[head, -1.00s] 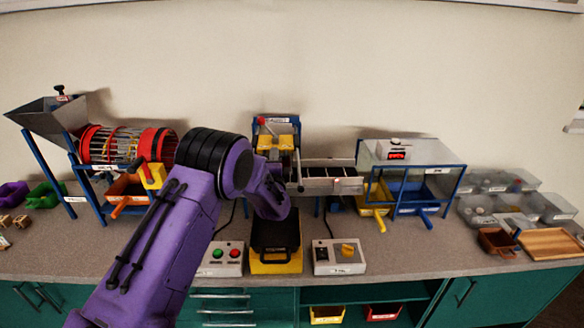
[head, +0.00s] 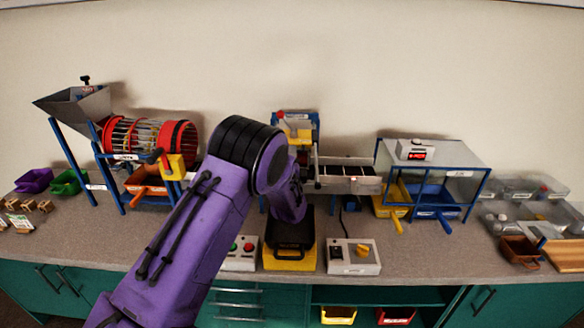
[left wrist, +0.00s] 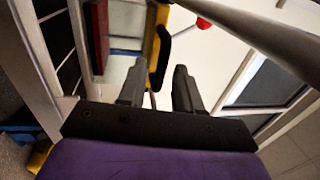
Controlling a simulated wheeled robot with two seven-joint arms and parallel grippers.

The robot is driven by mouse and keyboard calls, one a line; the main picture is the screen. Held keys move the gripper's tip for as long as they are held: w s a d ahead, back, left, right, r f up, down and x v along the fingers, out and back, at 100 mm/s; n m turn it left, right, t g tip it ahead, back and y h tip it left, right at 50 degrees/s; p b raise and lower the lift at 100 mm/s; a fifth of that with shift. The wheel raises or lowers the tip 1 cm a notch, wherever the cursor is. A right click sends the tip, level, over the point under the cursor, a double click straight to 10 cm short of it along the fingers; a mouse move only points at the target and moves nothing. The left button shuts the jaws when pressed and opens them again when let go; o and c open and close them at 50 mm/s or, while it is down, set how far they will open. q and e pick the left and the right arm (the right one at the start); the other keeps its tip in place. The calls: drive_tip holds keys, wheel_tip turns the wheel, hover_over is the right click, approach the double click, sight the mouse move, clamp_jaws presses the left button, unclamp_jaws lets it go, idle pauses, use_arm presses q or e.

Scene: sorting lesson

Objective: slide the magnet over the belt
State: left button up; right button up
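The magnet unit, a yellow block (head: 297,132), sits in a blue frame behind my left arm in the head view. In the left wrist view a yellow part with a black handle (left wrist: 158,48) lies just beyond my fingers; I take it for the magnet. The belt (head: 348,171), dark with cross bars between grey rails, runs right from the frame. It also shows in the left wrist view (left wrist: 58,38). My left gripper (left wrist: 160,68) is open, fingers apart, close to the yellow part; no grip on it shows. My arm hides it in the head view. My right gripper is not in view.
A grey rod with a red ball (left wrist: 203,23) crosses close by in the left wrist view. A switch box (head: 353,256) and a black-topped yellow bin (head: 290,246) stand in front. A clear-walled case (head: 430,155) stands right, the red drum (head: 150,137) left.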

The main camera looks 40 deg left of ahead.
use_arm(q)
drive_tip(key=b+v, duration=0.1)
drive_tip(key=v, duration=0.6)
